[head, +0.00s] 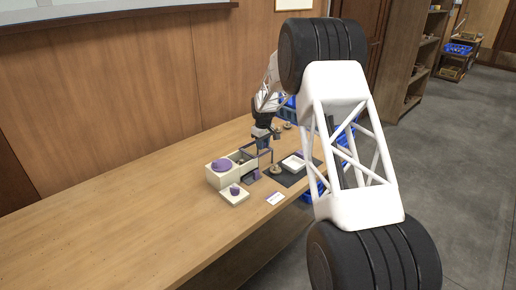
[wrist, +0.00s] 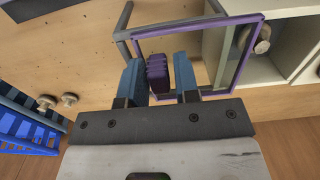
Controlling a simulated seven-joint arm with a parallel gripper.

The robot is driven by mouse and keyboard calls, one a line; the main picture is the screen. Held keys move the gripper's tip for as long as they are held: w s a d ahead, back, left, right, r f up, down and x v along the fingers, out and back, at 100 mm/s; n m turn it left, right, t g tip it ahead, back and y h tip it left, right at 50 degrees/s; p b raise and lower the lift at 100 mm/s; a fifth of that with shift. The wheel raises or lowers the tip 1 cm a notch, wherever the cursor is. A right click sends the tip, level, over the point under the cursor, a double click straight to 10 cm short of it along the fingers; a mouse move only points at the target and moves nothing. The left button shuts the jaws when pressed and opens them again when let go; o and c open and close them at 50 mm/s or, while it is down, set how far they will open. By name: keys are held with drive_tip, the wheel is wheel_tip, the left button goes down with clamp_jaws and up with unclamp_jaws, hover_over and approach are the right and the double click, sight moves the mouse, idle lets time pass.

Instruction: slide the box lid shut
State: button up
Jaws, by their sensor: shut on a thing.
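The cream box (head: 217,179) stands on the wooden table, and its open compartments show at the right of the wrist view (wrist: 281,62). The lid is a purple frame with a clear pane (wrist: 247,50); it reaches out of the box to the left, over grey rails (wrist: 124,22). It covers only part of the compartments. My gripper (wrist: 158,80) is shut on the purple ribbed handle (wrist: 157,66) of the lid, between its blue fingers. In the head view my gripper (head: 264,139) is at the far end of the box, and the lid is partly hidden.
A small cream block with a purple knob (head: 235,197) stands in front. A dark mat (head: 283,179) with a white tray (head: 293,162) lies to the right. Blue crates (wrist: 22,132) are beyond the table edge. The table's left is clear.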

sight(250, 155)
drive_tip(key=shift+s+a+f, duration=0.3)
drive_tip(key=shift+s+a, duration=0.65)
drive_tip(key=shift+s, duration=0.1)
drive_tip(key=shift+s+a+f, duration=0.3)
drive_tip(key=shift+s+a, duration=0.6)
drive_tip(key=shift+s, duration=0.2)
drive_tip(key=shift+s+a+f, duration=0.3)
drive_tip(key=shift+s+a, duration=0.65)
drive_tip(key=shift+s, duration=0.1)
drive_tip(key=o, duration=0.4)
drive_tip(key=shift+r, duration=0.3)
drive_tip(key=o, duration=0.3)
drive_tip(key=shift+r, duration=0.25)
drive_tip(key=shift+w+r, duration=0.15)
drive_tip(key=shift+r, duration=1)
drive_tip(key=shift+w+r, duration=0.1)
drive_tip(key=shift+r, duration=1.05)
